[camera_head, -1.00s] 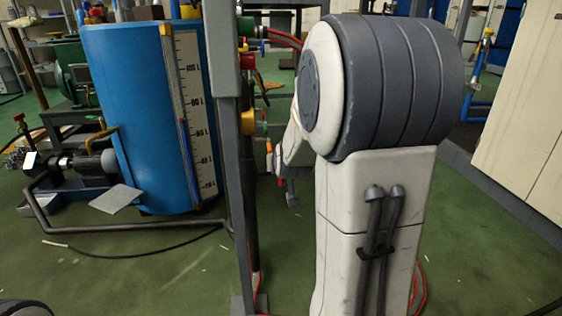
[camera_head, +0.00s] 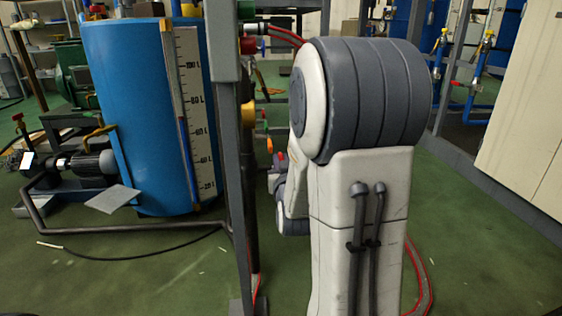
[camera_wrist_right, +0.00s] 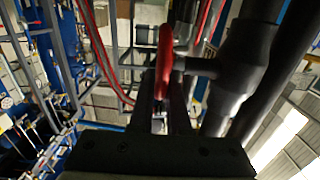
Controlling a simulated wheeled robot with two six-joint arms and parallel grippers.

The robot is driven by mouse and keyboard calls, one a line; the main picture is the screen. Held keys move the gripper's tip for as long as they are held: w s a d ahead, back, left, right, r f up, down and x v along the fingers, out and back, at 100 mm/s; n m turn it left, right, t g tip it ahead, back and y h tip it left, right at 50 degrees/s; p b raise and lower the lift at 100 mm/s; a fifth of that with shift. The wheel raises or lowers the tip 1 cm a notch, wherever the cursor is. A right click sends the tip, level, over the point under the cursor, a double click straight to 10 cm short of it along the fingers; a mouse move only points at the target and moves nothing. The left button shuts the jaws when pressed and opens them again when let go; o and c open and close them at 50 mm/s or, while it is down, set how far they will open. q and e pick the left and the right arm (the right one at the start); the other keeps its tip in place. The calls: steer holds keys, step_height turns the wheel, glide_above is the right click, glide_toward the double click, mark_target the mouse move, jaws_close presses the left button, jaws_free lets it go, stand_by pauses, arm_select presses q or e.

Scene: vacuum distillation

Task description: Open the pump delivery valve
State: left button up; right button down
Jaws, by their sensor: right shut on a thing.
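A red valve handle (camera_wrist_right: 165,58) stands up in the middle of the right wrist view, on a stem from a thick dark pipe fitting (camera_wrist_right: 238,68). My right gripper (camera_wrist_right: 163,95) has its two dark fingers shut on the handle's lower part. In the head view my right gripper (camera_head: 272,172) is small and partly hidden beside the grey post, with my arm covering much of that area. An orange-red spot (camera_head: 282,156) shows there, but I cannot tell whether it is the handle. My left gripper is not in view.
A blue tank (camera_head: 140,110) with a level scale stands left of the grey post (camera_head: 232,180). A pump (camera_head: 85,165) sits beside the tank. A pipe (camera_head: 130,228) and a cable (camera_head: 130,256) run low across the left. Green floor is open at right front.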

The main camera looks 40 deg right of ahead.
mark_target(281, 155)
steer(key=shift+a, duration=0.15)
steer(key=c, duration=0.9)
jaws_free()
step_height(281, 155, up, 5)
steer(key=p, duration=0.4)
steer(key=s+d+r, duration=0.2)
steer(key=s, duration=0.1)
steer(key=s+d+r, duration=0.1)
steer(key=s+r, duration=0.1)
steer(key=s, duration=0.2)
steer(key=s+d+r, duration=0.2)
steer(key=s, duration=0.1)
steer(key=shift+s+d+b, duration=0.25)
steer(key=shift+d+b, duration=0.05)
